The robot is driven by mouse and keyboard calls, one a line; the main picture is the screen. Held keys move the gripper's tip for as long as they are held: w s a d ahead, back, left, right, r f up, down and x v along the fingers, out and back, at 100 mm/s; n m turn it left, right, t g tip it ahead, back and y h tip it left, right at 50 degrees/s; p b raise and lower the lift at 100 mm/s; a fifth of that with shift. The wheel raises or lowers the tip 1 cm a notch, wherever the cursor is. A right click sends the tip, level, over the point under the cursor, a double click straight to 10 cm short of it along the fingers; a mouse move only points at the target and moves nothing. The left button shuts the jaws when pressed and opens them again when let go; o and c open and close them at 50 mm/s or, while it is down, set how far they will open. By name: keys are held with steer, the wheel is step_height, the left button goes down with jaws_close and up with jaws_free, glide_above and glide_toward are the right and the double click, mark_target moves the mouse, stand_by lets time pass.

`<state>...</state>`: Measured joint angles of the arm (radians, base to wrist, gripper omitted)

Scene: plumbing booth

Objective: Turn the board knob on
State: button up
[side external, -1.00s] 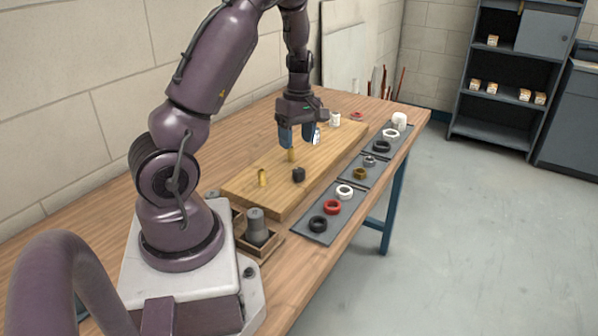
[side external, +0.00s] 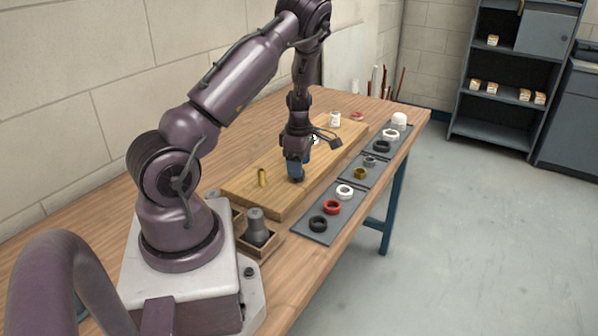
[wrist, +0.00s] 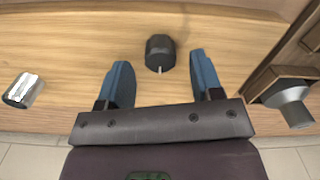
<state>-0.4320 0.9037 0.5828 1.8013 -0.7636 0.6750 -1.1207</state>
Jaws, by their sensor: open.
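The knob (wrist: 160,52) is a short black cylinder with a pale pointer mark on the wooden board (wrist: 60,45). In the wrist view its mark points down the picture, towards my gripper's palm. My gripper (wrist: 160,62) is open, with its two blue fingers to the left and right of the knob; I cannot tell whether either touches it. In the side view my gripper (side external: 296,174) is low over the board (side external: 238,192) and hides the knob.
A grey fitting (side external: 256,228) stands in a wooden box near my base. Dark mats (side external: 316,229) with several rings line the table's right side.

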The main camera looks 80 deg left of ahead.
steer(key=shift+f, duration=1.4)
steer(key=c, duration=0.9)
steer(key=shift+c, duration=0.2)
